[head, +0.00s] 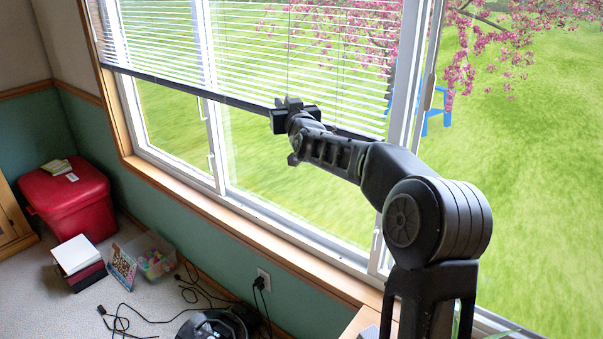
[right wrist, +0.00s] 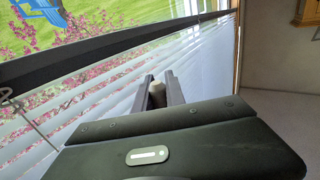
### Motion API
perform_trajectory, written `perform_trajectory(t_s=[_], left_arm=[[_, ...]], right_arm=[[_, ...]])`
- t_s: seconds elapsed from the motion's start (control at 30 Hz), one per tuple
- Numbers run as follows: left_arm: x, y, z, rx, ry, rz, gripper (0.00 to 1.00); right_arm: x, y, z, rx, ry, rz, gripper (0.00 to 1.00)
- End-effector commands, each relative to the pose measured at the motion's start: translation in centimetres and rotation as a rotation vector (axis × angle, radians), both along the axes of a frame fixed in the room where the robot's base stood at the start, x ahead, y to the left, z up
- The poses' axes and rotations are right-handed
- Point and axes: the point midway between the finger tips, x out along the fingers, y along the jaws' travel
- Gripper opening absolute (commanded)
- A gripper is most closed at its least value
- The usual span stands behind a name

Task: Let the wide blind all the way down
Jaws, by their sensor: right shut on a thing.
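The wide blind (head: 240,45) has white slats and hangs over the upper part of the window. Its dark bottom rail (head: 185,87) slopes down to the right in the head view, with bare glass below it. My right gripper (head: 291,104) is at this rail, right of its middle. In the right wrist view, my right gripper's fingers (right wrist: 158,90) are shut on a small pale knob (right wrist: 157,94). The dark rail (right wrist: 100,43) and slats (right wrist: 185,65) lie behind them. How the knob joins the rail is hidden. My left gripper is not in view.
The wooden sill (head: 230,217) below the window looks clear. A red box (head: 65,203), books (head: 78,262), a clear bin (head: 150,257) and black cables (head: 195,290) are on the floor at the lower left. An outlet with a plug (head: 262,281) is under the sill.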

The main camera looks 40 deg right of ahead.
Motion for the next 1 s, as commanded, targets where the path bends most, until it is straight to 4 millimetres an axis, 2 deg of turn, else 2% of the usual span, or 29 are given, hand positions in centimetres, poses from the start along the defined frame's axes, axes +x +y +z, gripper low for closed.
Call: perform_trajectory(t_s=[0.2,0.27,0.73,0.83,1.0], left_arm=[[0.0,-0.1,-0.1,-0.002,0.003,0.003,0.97],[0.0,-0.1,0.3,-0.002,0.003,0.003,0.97],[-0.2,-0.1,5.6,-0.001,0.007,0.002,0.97],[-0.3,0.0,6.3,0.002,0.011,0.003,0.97],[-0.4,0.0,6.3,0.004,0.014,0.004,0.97]], right_arm=[[0.1,0.2,-0.4,0.002,0.006,0.003,0.00],[0.1,0.2,0.1,0.002,0.006,0.003,0.00],[0.1,0.2,7.4,0.002,0.005,0.003,0.00],[0.1,0.1,8.5,0.002,0.006,0.002,0.00],[0.1,0.1,8.7,0.002,0.005,0.002,0.00]])
